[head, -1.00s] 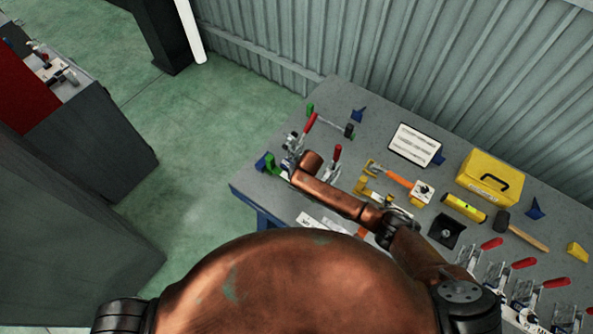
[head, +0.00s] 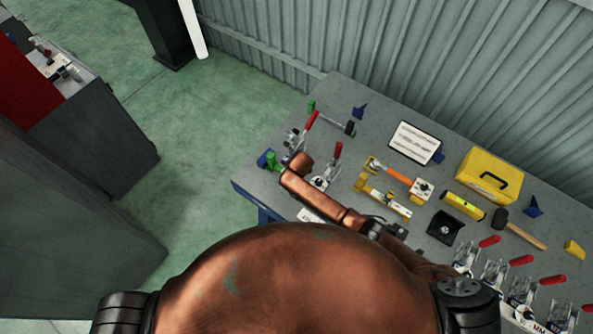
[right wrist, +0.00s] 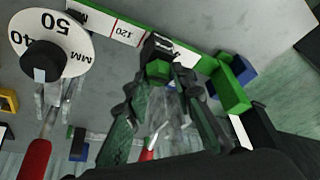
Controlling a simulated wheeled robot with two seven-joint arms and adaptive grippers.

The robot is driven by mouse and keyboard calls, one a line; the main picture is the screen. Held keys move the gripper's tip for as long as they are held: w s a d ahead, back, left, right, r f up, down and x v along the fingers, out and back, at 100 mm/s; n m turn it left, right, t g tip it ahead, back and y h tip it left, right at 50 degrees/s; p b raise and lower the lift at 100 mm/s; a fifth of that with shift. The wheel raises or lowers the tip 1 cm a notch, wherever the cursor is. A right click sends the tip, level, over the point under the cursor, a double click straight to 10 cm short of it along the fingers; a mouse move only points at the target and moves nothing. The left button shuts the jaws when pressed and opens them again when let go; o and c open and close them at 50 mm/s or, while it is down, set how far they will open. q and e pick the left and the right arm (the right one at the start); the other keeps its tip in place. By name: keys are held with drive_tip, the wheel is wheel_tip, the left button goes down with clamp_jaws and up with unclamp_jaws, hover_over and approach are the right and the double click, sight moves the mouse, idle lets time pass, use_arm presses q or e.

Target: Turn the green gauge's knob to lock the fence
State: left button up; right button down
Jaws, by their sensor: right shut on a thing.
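The green gauge (right wrist: 232,92) shows in the right wrist view as a green bracket and a green rail beside a white scale marked 120. A dark knob with a green face (right wrist: 158,66) lies between the fingertips of my right gripper (right wrist: 166,82), which is shut on it. How far the knob is turned cannot be told. In the head view a green end of the gauge (head: 272,160) shows at the table's left corner, beside a blue piece. My right forearm hides the rest of it and the right gripper there. My left gripper is not in view.
Red-handled toggle clamps (head: 297,140) stand close around the gauge. A white dial marked 40 and 50 (right wrist: 75,30) is near the gripper. A yellow gauge (head: 385,195), yellow toolbox (head: 489,175) and mallet (head: 520,230) lie further right on the grey table.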

drive_tip(key=shift+a, duration=0.1)
drive_tip(key=c, duration=1.7)
unclamp_jaws()
drive_tip(key=shift+s, duration=0.1)
drive_tip(key=shift+o, duration=0.2)
drive_tip(key=v, duration=1.2)
